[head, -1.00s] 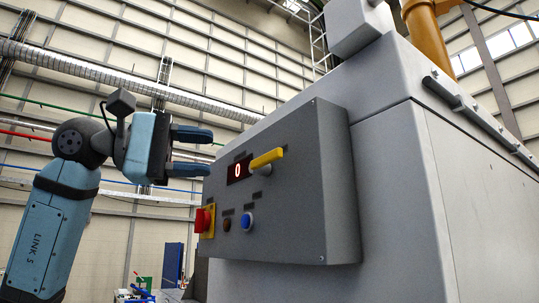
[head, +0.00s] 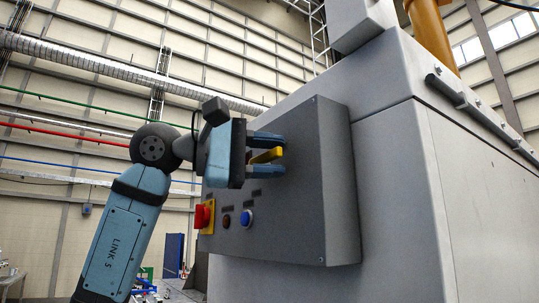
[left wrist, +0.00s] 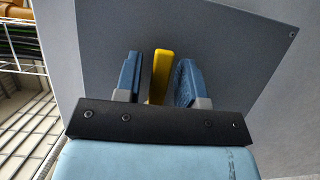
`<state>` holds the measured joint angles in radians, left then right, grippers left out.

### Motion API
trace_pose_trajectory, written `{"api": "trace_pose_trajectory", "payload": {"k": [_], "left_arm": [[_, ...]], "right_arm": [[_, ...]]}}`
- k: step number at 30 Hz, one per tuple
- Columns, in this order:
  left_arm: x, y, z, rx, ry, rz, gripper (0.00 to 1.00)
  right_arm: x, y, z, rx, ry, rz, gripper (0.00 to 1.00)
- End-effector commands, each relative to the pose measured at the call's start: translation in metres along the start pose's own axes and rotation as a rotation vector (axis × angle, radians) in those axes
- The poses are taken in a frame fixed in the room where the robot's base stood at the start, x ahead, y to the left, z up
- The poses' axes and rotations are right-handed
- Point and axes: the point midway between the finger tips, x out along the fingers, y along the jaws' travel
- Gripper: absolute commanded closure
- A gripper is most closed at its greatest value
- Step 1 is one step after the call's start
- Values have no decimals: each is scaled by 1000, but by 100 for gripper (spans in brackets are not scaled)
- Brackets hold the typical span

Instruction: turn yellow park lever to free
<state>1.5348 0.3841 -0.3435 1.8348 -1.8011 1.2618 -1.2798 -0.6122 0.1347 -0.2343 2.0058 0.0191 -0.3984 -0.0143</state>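The yellow park lever (head: 267,156) is on the face of the grey control box (head: 300,215). My left gripper (head: 268,155) is at the box face, with one finger above the lever and one below it. In the left wrist view the yellow lever (left wrist: 161,72) stands between the two blue fingers of the left gripper (left wrist: 157,82). A gap shows on each side of the lever, so the gripper is open around it. The gripper hides the red display and part of the lever in the head view. My right gripper is not in view.
Below the lever are a red knob on a yellow plate (head: 204,216), a dark brown button (head: 226,221) and a blue button (head: 247,218). The box is mounted on a large grey cabinet (head: 390,190).

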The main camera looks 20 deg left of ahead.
Motion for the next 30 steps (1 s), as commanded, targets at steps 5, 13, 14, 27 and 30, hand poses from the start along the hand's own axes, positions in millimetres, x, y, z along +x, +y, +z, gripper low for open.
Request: {"api": "trace_pose_trajectory", "payload": {"k": [5,13,14,27,30], "left_arm": [[0,0,0,0,0,0,100],[0,0,0,10,0,-4,100],[0,-1,0,15,0,-6,100],[-2,-14,-2,251,3,-107,100],[-2,-19,-4,339,4,-143,100]], "right_arm": [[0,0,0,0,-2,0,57],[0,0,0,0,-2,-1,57],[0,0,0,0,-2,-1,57],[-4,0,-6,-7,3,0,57],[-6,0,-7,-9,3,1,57]]}}
